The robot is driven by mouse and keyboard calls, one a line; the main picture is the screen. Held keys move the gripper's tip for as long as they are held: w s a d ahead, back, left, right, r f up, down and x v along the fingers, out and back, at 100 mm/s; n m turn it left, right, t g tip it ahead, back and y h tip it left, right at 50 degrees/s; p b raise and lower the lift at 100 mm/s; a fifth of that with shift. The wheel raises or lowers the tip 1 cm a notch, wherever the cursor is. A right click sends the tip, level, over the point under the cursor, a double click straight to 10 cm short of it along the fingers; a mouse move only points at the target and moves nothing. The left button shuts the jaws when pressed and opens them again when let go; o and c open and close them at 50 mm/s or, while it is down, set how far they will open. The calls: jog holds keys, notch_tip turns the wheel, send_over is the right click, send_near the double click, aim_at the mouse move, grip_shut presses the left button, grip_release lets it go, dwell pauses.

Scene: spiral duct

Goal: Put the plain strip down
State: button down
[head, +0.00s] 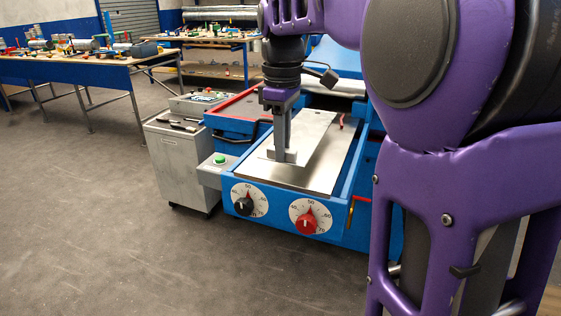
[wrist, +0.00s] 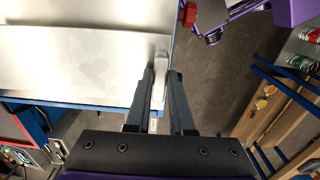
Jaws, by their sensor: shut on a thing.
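My gripper (head: 284,156) points down over the blue machine's metal bed (head: 295,178) in the head view. It is shut on the plain strip (head: 318,132), a flat, bare sheet of metal. The strip lies roughly level above the bed, and I cannot tell whether it touches it. In the wrist view the strip (wrist: 70,68) spreads out to the left of my gripper (wrist: 161,75), with its edge at the fingers.
The machine's front has a black dial (head: 244,206) and a red dial (head: 307,223). A green button box (head: 219,161) and a grey cabinet (head: 181,160) stand left of it. Cluttered workbenches (head: 75,68) are at the back left. The floor in front is clear.

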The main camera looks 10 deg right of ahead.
jog(key=shift+f+b, duration=0.4)
jog(key=shift+f, duration=1.5)
jog(key=shift+f, duration=0.15)
jog(key=c, duration=0.8)
grip_release()
notch_tip(320, 180, up, 12)
jog(key=p, duration=0.3)
